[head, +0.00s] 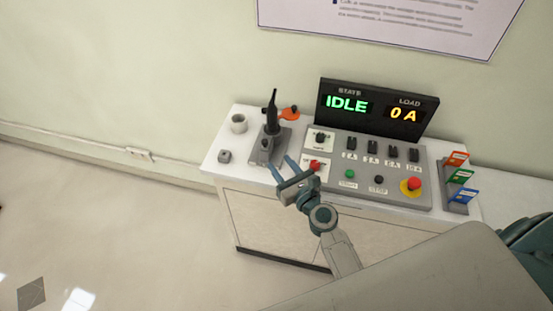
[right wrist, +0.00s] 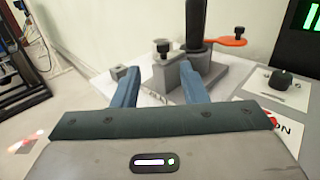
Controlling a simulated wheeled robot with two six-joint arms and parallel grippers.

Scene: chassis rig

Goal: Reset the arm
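My right gripper (head: 284,168) is over the front edge of the white bench, just in front of the grey fixture. Its two blue fingers are apart with nothing between them, as the right wrist view (right wrist: 160,90) also shows. The grey fixture (head: 268,150) carries a black upright handle (head: 271,112) and an orange arm-like piece (head: 289,113) reaching to the right. In the right wrist view the black handle (right wrist: 195,25) and the orange piece (right wrist: 228,40) stand beyond the fingers. My left gripper is not in view.
The display (head: 375,106) reads IDLE and 0 A.

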